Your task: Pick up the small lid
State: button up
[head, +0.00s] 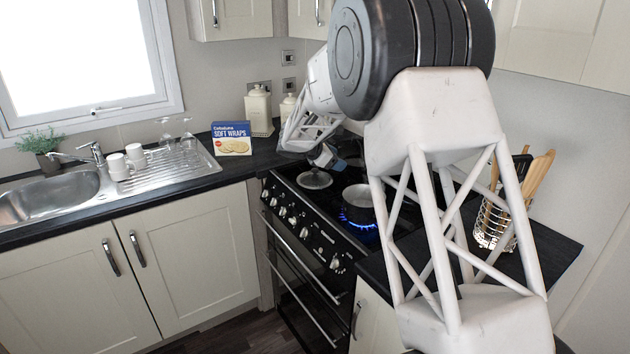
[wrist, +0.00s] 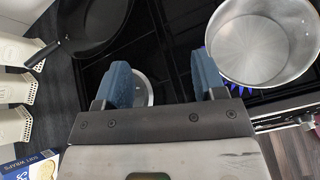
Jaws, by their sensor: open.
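The small lid (head: 314,180) lies on the black hob in the head view, a round grey disc near the hob's left side. In the wrist view a curved part of a round silvery rim, probably the lid (wrist: 147,88), shows beside the left finger, and the rest is hidden by my gripper. My gripper (head: 328,159) hangs just above and right of the lid in the head view. In the wrist view its two blue fingers (wrist: 162,78) are apart with nothing held between them.
A steel pot (head: 358,204) stands over a lit blue flame (head: 362,229) at the front right of the hob; it also shows in the wrist view (wrist: 258,50). A dark frying pan (wrist: 95,25) is nearby. Cream canisters (head: 259,112) and a soft wraps box (head: 232,139) stand left on the counter.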

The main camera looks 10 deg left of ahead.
aim_at(315, 170)
jog(key=w+a+f+n+t, duration=0.1)
jog(key=w+a+f+n, duration=0.1)
jog(key=a, duration=0.5)
jog(key=w+a+f+n+t, duration=0.2)
jog(key=w+a+f+n, duration=0.1)
jog(key=a+f, duration=0.3)
jog(key=shift+w+a+f, duration=0.35)
jog(key=shift+w+f, duration=0.15)
jog(key=shift+w, duration=0.3)
jog(key=shift+x, duration=1.3)
jog(key=shift+w+d, duration=0.1)
jog(key=shift+x, duration=2.5)
jog(key=shift+f, duration=0.1)
jog(key=c, duration=1.1)
